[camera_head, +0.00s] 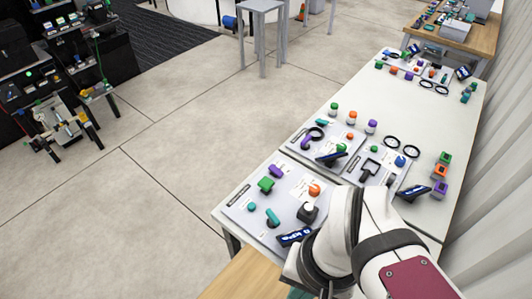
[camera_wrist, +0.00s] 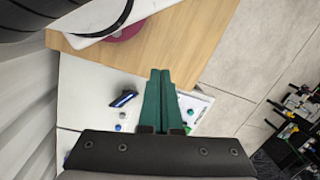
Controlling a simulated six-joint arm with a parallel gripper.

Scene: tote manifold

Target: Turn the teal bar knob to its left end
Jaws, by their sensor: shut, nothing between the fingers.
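A teal bar knob (camera_head: 272,216) stands on the nearest light panel (camera_head: 238,197) in the head view, its bar slanting from upper left to lower right. Another teal bar-like part (camera_head: 322,122) shows on the panel behind. My gripper (camera_wrist: 160,74) has two dark green fingers shut together and empty in the wrist view. It is apart from the knob, over the wooden surface near the panel. In the head view my arm hides most of the gripper. In the wrist view the fingers cover part of the panel, and I cannot pick out the knob there.
A dark tilted display (camera_head: 295,236), a black block (camera_head: 308,213), a green knob (camera_head: 266,184), a purple knob (camera_head: 275,171) and an orange knob (camera_head: 314,190) surround it. A small round teal button (camera_head: 252,206) sits close by. A wooden surface (camera_wrist: 130,62) lies below my gripper.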

